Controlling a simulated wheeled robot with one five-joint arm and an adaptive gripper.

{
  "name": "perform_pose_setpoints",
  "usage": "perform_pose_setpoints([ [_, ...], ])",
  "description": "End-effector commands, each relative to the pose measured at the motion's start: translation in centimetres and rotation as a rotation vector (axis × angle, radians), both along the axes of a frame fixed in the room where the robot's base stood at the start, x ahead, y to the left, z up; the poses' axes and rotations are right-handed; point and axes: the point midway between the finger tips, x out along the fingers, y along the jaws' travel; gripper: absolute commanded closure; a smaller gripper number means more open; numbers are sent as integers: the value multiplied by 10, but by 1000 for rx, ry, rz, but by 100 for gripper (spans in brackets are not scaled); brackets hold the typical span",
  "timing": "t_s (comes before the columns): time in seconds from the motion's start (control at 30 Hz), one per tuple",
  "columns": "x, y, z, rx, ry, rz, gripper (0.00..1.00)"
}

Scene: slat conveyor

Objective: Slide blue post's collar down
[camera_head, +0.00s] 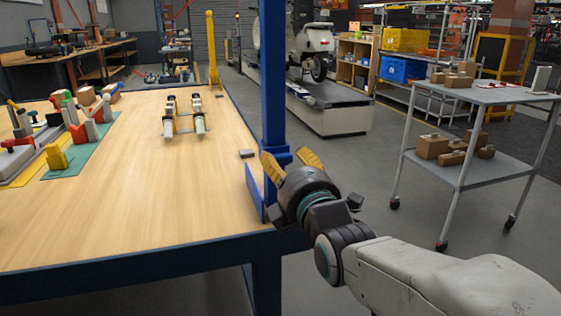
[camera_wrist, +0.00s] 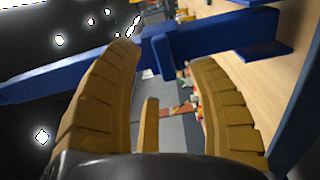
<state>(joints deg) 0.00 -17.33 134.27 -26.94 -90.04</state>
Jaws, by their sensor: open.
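The blue post (camera_head: 272,75) stands upright at the right edge of the workbench. Its collar (camera_head: 279,156) is a thicker blue block around the post, low down, just above the bench level. My gripper (camera_head: 291,158) has tan ribbed fingers, spread apart, near the collar on its right side. In the wrist view the post (camera_wrist: 70,75) runs sideways across the picture, and the collar (camera_wrist: 168,54) shows between and beyond the fingertips of my open gripper (camera_wrist: 168,58). The fingers hold nothing. I cannot tell whether a fingertip touches the collar.
A blue plate (camera_head: 256,190) stands at the bench edge below the collar. A grey cart (camera_head: 470,172) with boxes stands right. Floor between bench and cart is clear.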

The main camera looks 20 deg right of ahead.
Motion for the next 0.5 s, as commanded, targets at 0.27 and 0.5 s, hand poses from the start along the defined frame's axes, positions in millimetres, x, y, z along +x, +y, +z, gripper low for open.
perform_pose_setpoints([
  [0.27, 27, 0, -1, 1, 1, 0, 47],
  [0.5, 34, 0, 0, 1, 0, 0, 47],
])
